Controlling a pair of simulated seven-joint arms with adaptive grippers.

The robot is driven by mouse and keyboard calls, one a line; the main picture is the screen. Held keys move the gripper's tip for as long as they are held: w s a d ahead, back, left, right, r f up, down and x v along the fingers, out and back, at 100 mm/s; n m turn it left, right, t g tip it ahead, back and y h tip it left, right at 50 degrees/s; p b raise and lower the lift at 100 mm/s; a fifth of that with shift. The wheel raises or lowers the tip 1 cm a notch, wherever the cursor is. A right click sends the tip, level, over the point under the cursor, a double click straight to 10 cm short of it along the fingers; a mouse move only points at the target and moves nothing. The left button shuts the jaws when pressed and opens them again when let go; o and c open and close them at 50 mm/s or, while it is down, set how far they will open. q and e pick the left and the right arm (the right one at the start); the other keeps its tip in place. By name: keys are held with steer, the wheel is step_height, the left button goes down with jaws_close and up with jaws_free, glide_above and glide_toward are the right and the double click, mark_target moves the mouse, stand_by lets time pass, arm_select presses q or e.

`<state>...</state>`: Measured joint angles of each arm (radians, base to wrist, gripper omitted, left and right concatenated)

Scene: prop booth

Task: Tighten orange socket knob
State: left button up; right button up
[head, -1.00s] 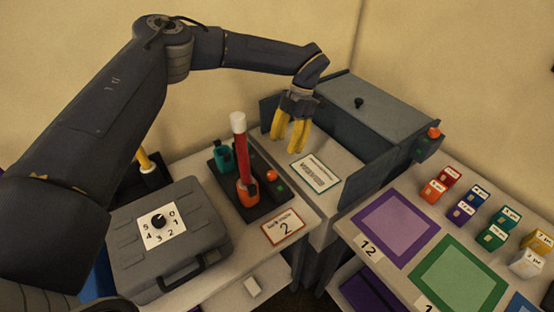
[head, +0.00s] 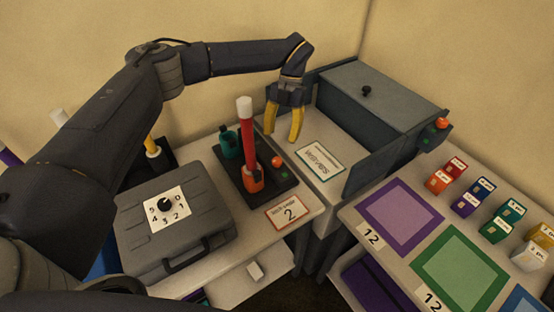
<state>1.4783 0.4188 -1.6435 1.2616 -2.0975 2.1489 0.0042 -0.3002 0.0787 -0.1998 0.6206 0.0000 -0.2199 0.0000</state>
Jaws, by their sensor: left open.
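An orange socket (head: 253,181) stands on a dark base plate (head: 281,188) at the middle of the bench. A red tube with a white top (head: 248,140) stands upright in it. My right gripper is not in view.
A grey case (head: 190,235) with a numbered dial (head: 165,204) lies at left. A grey box machine (head: 380,95) stands at back right. Purple (head: 402,215) and green (head: 460,270) mats and several small labelled blocks are at right.

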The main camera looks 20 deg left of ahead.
mark_target(277, 160)
arm_select(q)
steer(key=x, duration=0.9)
steer(key=shift+f, duration=0.2)
steer(key=shift+c, duration=0.3)
jaws_close()
